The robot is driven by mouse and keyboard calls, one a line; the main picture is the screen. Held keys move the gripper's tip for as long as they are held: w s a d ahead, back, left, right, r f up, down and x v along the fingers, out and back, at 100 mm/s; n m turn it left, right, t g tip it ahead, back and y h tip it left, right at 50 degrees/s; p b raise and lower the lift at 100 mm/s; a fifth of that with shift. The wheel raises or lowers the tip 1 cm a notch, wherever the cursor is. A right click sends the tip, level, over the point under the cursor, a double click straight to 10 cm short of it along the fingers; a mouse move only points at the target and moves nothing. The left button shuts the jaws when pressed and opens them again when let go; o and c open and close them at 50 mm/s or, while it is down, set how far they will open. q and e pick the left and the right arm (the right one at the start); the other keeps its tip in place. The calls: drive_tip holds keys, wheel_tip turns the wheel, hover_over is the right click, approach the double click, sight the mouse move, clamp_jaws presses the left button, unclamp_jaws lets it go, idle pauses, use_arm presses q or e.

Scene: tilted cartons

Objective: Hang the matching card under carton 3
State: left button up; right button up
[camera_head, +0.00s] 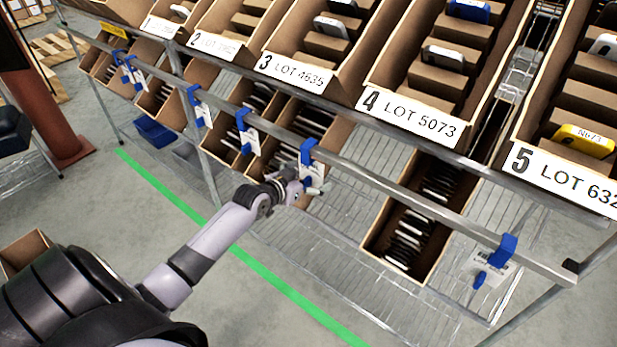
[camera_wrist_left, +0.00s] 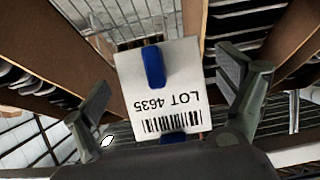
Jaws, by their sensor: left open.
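Carton 3 (camera_head: 340,60) is tilted on the upper shelf. Its label (camera_head: 296,72) reads LOT 4635. A white card (camera_head: 314,171) is at a blue clip (camera_head: 308,150) on the front rail, right of and below that label. In the left wrist view the card (camera_wrist_left: 183,98) appears upside down and reads LOT 4635 above a barcode. A blue piece (camera_wrist_left: 153,67) lies over its face. My left gripper (camera_head: 303,188) is at the card. In the wrist view its open fingers (camera_wrist_left: 167,72) stand apart on both sides of the card. My right gripper is not in view.
Carton 4 (camera_head: 408,110), reading LOT 5073, and carton 5 (camera_head: 565,176) stand to the right. Other clips with cards hang on the rail (camera_head: 415,205), one at the far right (camera_head: 490,265). Lower cartons (camera_head: 418,225) sit behind the rail. Floor is clear by the green line (camera_head: 255,275).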

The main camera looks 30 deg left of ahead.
use_arm(q)
drive_tip(key=v, duration=1.2)
drive_tip(key=s+f+n+g+y, duration=0.1)
drive_tip(key=s+f+g, duration=0.2)
drive_tip(key=s+f, duration=0.85)
drive_tip(key=s+f+g+y, duration=0.1)
drive_tip(key=s+f+g, duration=0.15)
drive_tip(key=f, duration=1.85)
drive_tip(key=s+d+f+m+g, duration=0.1)
drive_tip(key=s+d+f+g, duration=0.1)
drive_tip(key=s+d+f, duration=0.3)
drive_tip(key=s+d+f+g, duration=0.2)
drive_tip(key=s+d+f, duration=0.3)
drive_tip(key=s, duration=0.8)
drive_tip(key=s+d+f+m+g+h, duration=0.1)
drive_tip(key=s+d+f+g, duration=0.2)
drive_tip(key=s+d+f, duration=0.2)
drive_tip(key=s+f, duration=0.3)
drive_tip(key=s, duration=0.1)
drive_tip(key=shift+s+f+m, duration=0.25)
drive_tip(key=shift+s+m, duration=0.05)
drive_tip(key=shift+s, duration=0.1)
drive_tip(key=shift+c, duration=0.4)
